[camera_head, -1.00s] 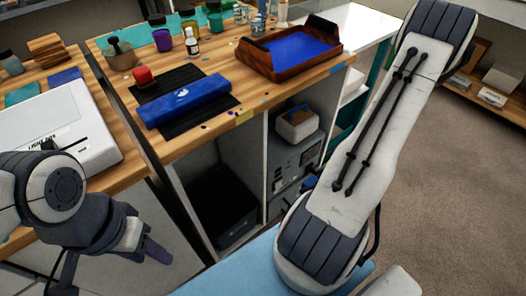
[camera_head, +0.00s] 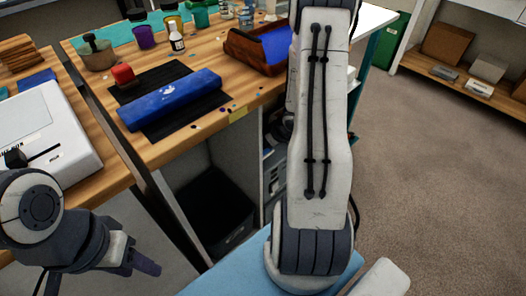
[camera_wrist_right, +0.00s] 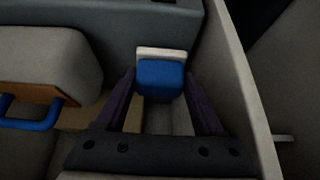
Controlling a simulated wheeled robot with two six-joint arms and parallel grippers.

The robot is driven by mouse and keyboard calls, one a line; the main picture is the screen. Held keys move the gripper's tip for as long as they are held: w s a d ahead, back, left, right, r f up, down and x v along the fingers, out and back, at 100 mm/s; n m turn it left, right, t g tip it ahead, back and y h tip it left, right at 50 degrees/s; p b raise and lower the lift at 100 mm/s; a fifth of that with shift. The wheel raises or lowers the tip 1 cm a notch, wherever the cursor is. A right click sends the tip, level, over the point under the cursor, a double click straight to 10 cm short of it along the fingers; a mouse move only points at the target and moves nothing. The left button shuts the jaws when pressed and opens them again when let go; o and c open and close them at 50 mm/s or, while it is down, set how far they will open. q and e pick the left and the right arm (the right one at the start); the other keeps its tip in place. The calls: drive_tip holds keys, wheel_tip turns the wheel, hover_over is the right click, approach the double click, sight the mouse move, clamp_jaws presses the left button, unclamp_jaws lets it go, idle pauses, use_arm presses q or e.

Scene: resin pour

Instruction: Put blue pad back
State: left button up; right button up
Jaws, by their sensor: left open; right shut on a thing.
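The blue pad (camera_wrist_right: 160,78) has a pale top edge and sits between the fingertips of my right gripper (camera_wrist_right: 163,92) in the right wrist view. My right gripper is shut on it. In the head view my right arm hides that gripper and the pad. My left gripper (camera_head: 145,263) is open and empty at the lower left of the head view, low in front of the cabinets and away from the pad.
In the right wrist view, a pale wall (camera_wrist_right: 240,90) stands close on the right. A rounded grey object (camera_wrist_right: 45,60) with a blue handle (camera_wrist_right: 32,122) is on the left. In the head view, a dark bin (camera_head: 213,210) stands under the wooden worktop (camera_head: 190,140).

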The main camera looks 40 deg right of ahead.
drive_tip(key=shift+w, duration=0.5)
drive_tip(key=shift+w+a+f, duration=0.1)
wheel_tip(320, 180, down, 4)
drive_tip(key=b, duration=0.2)
drive_tip(key=shift+r+b, duration=0.25)
drive_tip(key=shift+b, duration=0.1)
drive_tip(key=shift+r, duration=0.1)
drive_tip(key=o, duration=1.2)
